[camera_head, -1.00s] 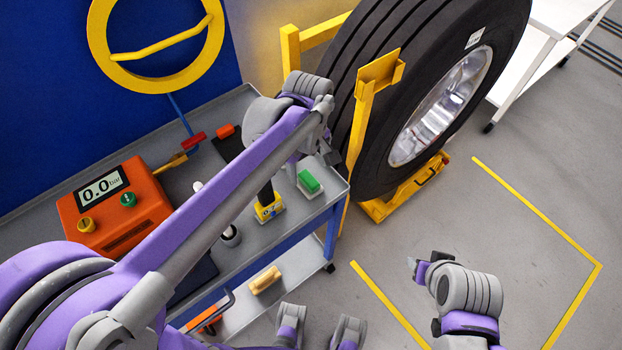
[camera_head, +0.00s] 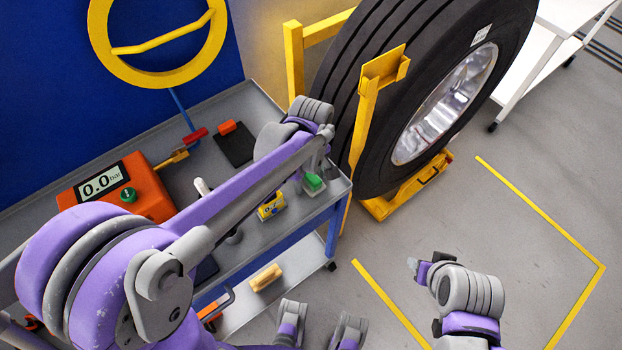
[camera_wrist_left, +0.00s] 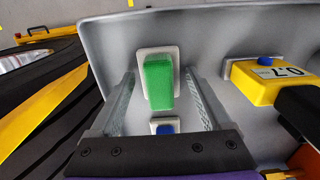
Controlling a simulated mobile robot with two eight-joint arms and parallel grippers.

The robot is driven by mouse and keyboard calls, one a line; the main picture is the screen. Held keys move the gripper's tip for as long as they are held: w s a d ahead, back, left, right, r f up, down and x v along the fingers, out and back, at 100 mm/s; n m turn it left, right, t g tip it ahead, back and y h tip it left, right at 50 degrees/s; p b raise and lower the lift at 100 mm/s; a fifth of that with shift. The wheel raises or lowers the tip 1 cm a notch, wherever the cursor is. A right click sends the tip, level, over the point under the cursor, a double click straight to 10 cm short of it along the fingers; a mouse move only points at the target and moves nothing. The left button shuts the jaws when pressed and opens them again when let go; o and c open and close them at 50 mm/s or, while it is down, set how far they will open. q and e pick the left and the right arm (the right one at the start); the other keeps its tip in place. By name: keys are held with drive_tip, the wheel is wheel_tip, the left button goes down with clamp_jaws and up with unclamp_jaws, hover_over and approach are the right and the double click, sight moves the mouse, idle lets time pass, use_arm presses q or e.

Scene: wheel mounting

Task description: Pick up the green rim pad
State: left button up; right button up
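The green rim pad (camera_head: 313,182) sits on a small pale base near the right end of the grey cart top (camera_head: 283,223). In the left wrist view the green pad (camera_wrist_left: 159,80) is upright in the picture, between the two fingers. My left gripper (camera_wrist_left: 160,74) is open, with one finger to each side of the pad and visible gaps to it. In the head view my left wrist is just above the pad and hides the fingers. My right arm (camera_head: 468,290) is at the lower right, away from the cart; its finger opening is unclear.
A yellow gauge block (camera_head: 270,207) stands left of the pad. A small pale block with a blue top (camera_wrist_left: 165,127) shows between the fingers. The yellow wheel stand (camera_head: 362,130) and big tyre (camera_head: 350,85) are close on the right. An orange inflator (camera_head: 148,192) stands at left.

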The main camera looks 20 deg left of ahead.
sight(311, 176)
use_arm(q)
drive_tip(key=c, duration=1.1)
wheel_tip(311, 176, up, 10)
drive_tip(key=shift+p, duration=0.6)
